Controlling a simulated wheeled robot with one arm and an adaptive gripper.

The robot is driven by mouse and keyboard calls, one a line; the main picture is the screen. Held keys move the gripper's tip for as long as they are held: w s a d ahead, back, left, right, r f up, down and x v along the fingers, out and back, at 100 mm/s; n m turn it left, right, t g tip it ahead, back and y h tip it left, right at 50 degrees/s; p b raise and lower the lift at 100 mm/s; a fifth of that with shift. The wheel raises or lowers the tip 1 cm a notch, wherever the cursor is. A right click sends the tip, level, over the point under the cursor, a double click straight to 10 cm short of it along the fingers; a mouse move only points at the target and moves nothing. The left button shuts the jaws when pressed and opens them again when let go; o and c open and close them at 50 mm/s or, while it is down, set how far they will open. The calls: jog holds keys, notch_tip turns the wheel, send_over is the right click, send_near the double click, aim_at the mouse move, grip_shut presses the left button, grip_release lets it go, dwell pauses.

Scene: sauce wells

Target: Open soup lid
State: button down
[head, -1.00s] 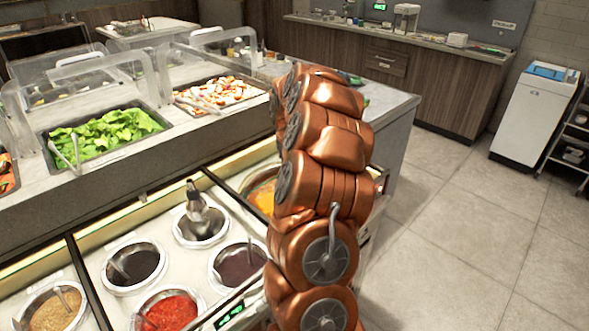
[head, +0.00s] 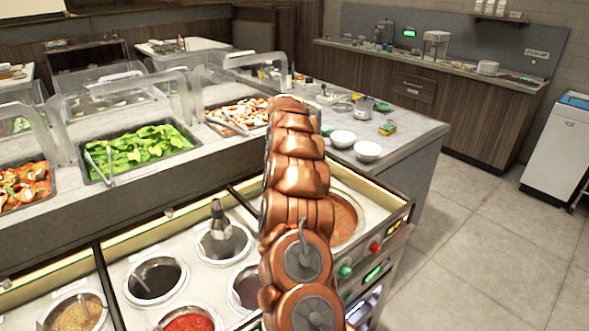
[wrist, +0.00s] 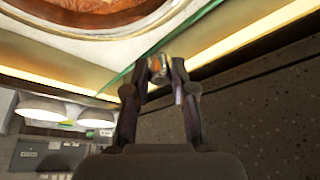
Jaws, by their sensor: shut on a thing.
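In the head view, the soup well (head: 343,218), with orange-brown soup in a round pot, sits right of the sauce wells, partly hidden by my copper arm. It also shows along the top of the wrist view (wrist: 95,25). A thin green-edged glass panel (wrist: 130,82), seemingly the soup lid, crosses the wrist view in front of the well. My gripper (wrist: 158,70) is shut on a small shiny metal knob (wrist: 159,76) at the panel's edge. The arm hides my gripper in the head view. How far the lid is raised is not clear.
Sauce wells (head: 157,279) lie left of my arm, one with a dark bottle-like dispenser (head: 217,222). White bowls (head: 368,151) stand on the counter behind. Clear guards (head: 125,95) cover the salad trays. Red and green knobs (head: 375,247) sit on the front panel. Floor is free at right.

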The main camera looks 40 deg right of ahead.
jog(key=shift+w, duration=0.8)
jog(key=shift+d, duration=0.1)
jog(key=c, duration=1)
grip_release()
jog(key=shift+o, duration=0.2)
jog(key=shift+r, duration=0.1)
jog(key=v, duration=1.2)
